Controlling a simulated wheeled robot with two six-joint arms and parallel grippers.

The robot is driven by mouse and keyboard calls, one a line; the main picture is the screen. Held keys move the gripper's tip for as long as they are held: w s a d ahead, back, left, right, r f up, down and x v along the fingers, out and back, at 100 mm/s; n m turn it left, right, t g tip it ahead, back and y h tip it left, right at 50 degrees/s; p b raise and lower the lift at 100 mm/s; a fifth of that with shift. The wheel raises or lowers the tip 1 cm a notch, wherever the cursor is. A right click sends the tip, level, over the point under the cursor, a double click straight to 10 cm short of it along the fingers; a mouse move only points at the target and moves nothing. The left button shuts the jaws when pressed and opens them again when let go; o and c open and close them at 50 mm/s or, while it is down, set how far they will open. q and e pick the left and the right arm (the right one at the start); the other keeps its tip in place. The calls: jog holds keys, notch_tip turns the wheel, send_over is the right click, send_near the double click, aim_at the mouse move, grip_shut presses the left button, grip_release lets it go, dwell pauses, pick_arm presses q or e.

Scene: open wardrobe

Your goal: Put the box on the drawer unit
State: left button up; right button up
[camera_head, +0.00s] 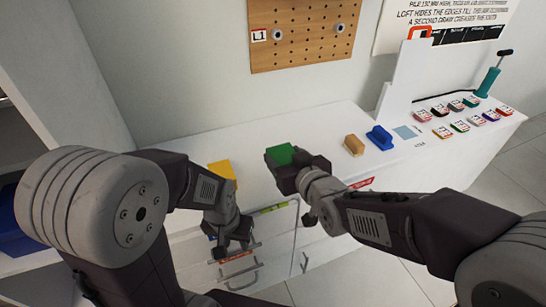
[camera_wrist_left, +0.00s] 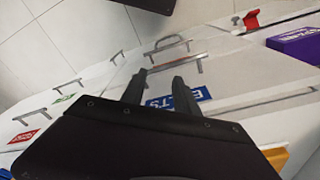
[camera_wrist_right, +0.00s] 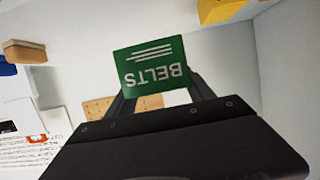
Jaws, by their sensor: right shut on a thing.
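A green box (camera_head: 281,154) lettered BELTS is in my right gripper (camera_head: 290,165), over the white top of the drawer unit (camera_head: 318,127) in the head view. In the right wrist view its lettered face (camera_wrist_right: 152,66) sits between the fingertips. I cannot tell whether the box touches the top. My left gripper (camera_head: 230,245) is low in front of the drawer fronts. In the left wrist view its fingers (camera_wrist_left: 158,90) are apart and empty, near a blue label (camera_wrist_left: 185,98) on a drawer front.
A yellow box (camera_head: 222,172) stands left of the green one. A tan brush-like block (camera_head: 354,145), a blue item (camera_head: 380,137) and several small coloured packets (camera_head: 462,126) lie to the right. A pegboard (camera_head: 303,35) hangs behind. A purple box (camera_wrist_left: 296,46) shows in the left wrist view.

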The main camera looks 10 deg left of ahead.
jog(key=x, duration=0.4)
jog(key=s+f+b+x, duration=0.1)
jog(key=x, duration=0.3)
jog(key=f+x, duration=0.1)
jog(key=x, duration=0.4)
jog(key=shift+s+a+f, duration=0.1)
jog(key=shift+a+f, duration=0.1)
notch_tip(320, 180, down, 4)
jog(key=shift+b, duration=0.9)
jog(key=shift+f, duration=0.2)
jog(key=o, duration=1.4)
jog(key=shift+o, duration=0.2)
